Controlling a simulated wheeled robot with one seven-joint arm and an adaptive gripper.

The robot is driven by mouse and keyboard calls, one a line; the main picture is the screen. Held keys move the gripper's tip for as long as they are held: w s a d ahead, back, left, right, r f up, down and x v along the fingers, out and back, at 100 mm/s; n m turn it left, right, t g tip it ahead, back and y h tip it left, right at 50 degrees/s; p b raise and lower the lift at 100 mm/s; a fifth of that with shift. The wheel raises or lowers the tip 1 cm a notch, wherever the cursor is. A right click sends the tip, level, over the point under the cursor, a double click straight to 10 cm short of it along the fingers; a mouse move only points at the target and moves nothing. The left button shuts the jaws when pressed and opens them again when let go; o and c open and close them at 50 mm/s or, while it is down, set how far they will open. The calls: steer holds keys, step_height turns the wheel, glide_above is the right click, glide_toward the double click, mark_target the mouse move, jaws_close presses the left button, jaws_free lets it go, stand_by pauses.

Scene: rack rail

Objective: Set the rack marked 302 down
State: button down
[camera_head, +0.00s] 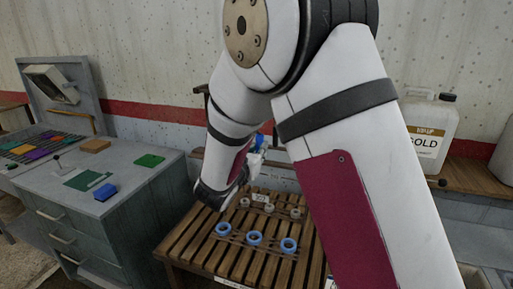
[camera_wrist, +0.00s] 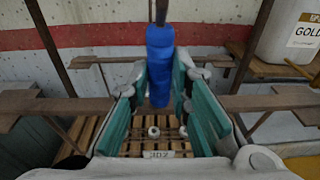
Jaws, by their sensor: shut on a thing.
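My gripper (camera_wrist: 160,95) has its teal fingers on both sides of an upright blue grip (camera_wrist: 160,60), which seems to be part of the held rack. How the grip joins the rack is not clear. A white label reading 302 (camera_wrist: 158,154) shows low between the fingers, beside pale round pieces (camera_wrist: 153,132). In the head view the label (camera_head: 260,197) is by a row of grey rings (camera_head: 268,208), over the slatted wooden table (camera_head: 190,243). I cannot tell whether the rack touches the slats. My arm hides much of the gripper there.
Three blue rings (camera_head: 254,238) are in a row on the front of the slatted table. A grey drawer cabinet (camera_head: 120,215) stands left, with green pieces on top. A jug marked GOLD (camera_head: 428,130) stands on a wooden shelf (camera_head: 470,178) at right.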

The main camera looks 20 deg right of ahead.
step_height(320, 180, down, 6)
steer(key=b, duration=0.2)
steer(key=shift+f+b, duration=0.15)
steer(key=shift+b, duration=0.2)
steer(key=shift+f, duration=0.35)
stand_by(0.6)
jaws_free()
stand_by(0.5)
stand_by(0.7)
steer(key=f+p+v, duration=0.1)
steer(key=p+v, duration=0.2)
steer(key=v, duration=0.8)
steer(key=shift+s+a, duration=0.35)
stand_by(1.3)
steer(key=shift+f, duration=0.1)
